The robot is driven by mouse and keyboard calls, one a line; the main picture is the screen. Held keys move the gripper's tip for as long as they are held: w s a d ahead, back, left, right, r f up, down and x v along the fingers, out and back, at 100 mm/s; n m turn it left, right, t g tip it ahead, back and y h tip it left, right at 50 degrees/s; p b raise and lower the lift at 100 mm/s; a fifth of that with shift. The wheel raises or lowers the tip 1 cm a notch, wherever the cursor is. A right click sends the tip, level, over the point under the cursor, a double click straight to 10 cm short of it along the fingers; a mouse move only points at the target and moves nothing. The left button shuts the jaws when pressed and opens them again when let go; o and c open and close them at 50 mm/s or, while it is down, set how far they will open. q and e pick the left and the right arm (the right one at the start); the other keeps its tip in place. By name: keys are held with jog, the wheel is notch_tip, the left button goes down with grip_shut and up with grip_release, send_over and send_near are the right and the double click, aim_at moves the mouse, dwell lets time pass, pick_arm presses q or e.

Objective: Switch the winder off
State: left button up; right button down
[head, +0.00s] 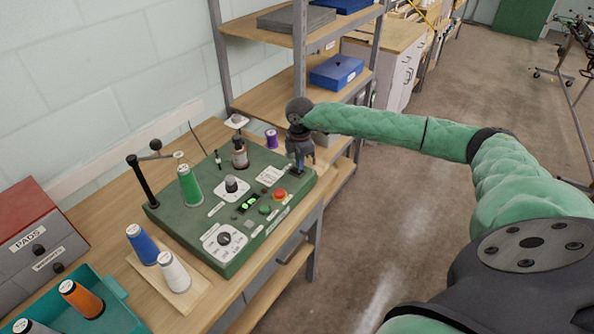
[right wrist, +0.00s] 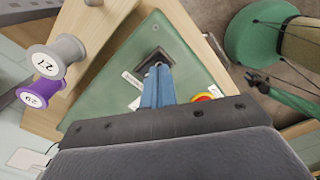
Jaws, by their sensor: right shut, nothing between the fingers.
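The winder (head: 165,219) is a green box on the wooden bench. A small dark switch plate (right wrist: 148,60) sits near the winder's corner in the right wrist view. My right gripper (head: 299,167) is over the winder's far right corner, pointing down. Its blue fingers (right wrist: 157,72) are shut and empty, with their tips at the switch plate and partly covering it. I cannot tell whether they touch it.
A green thread cone (head: 189,186) stands on the winder, beside a black post (head: 143,187). A purple spool (head: 271,138) and a grey spool (head: 236,121) are behind it. Blue (head: 142,244) and white (head: 173,271) cones stand at the front left.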

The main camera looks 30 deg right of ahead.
pick_arm(q)
jog(key=shift+a, duration=0.3)
pick_arm(e)
jog(key=shift+f, duration=0.1)
pick_arm(q)
jog(key=shift+f, duration=0.2)
pick_arm(e)
jog(key=shift+f, duration=0.15)
